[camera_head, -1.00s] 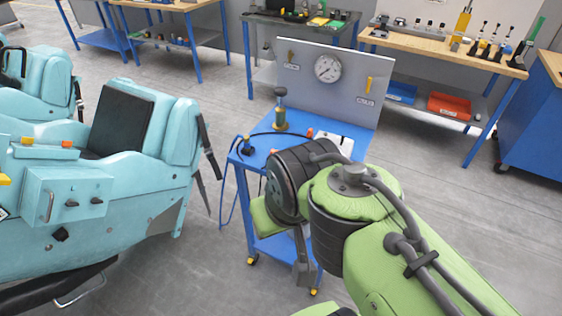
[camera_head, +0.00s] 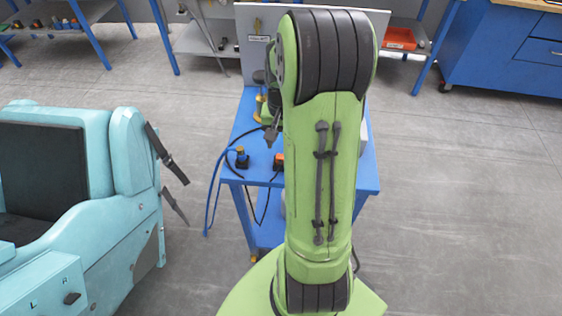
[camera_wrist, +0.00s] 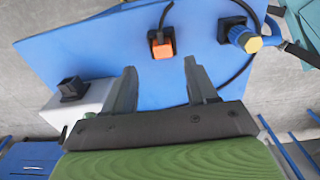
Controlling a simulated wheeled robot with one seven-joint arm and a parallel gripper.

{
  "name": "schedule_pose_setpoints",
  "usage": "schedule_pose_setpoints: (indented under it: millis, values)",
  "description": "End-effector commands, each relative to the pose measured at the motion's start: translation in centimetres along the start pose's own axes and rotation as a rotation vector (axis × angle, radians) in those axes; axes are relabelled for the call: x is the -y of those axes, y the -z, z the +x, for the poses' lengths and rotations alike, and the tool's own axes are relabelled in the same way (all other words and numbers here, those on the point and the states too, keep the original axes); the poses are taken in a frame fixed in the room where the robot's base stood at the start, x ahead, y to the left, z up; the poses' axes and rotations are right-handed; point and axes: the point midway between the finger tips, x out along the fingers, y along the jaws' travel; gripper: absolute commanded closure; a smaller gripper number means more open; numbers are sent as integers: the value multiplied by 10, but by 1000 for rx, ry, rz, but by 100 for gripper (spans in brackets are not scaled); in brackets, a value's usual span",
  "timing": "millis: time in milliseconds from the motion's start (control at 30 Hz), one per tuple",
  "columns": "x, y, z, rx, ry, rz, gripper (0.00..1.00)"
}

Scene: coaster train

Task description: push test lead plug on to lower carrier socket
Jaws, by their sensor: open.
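An orange-ended black plug (camera_wrist: 162,42) lies on the blue cart top in the wrist view, with a black cable; it also shows in the head view (camera_head: 279,160). A blue and black connector with a yellow end (camera_wrist: 241,37) stands to its right, and to its left in the head view (camera_head: 241,157). I cannot tell which is the test lead plug. My gripper (camera_wrist: 160,66) is open and empty, its fingers pointing toward the orange plug, apart from it. In the head view its dark fingers (camera_head: 271,134) show left of my arm. I cannot identify the lower carrier socket.
A white box with a black fitting (camera_wrist: 92,108) sits on the cart (camera_head: 362,178). A brass-coloured stand (camera_head: 260,103) is at the cart's back, before a grey panel (camera_head: 246,22). The turquoise train seat (camera_head: 128,165) is left. Floor is clear on the right.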

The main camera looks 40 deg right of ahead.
Motion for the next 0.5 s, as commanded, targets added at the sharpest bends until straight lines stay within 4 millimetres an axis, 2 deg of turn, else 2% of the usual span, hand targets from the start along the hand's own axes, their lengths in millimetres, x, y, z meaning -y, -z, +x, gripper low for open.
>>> schedule_pose_setpoints:
  millis: [233,333,500]
  values:
    - [4,-4,45,4,0,-1,43]
    - [4,-4,53,1,0,-1,43]
    - [4,-4,52,0,0,-1,43]
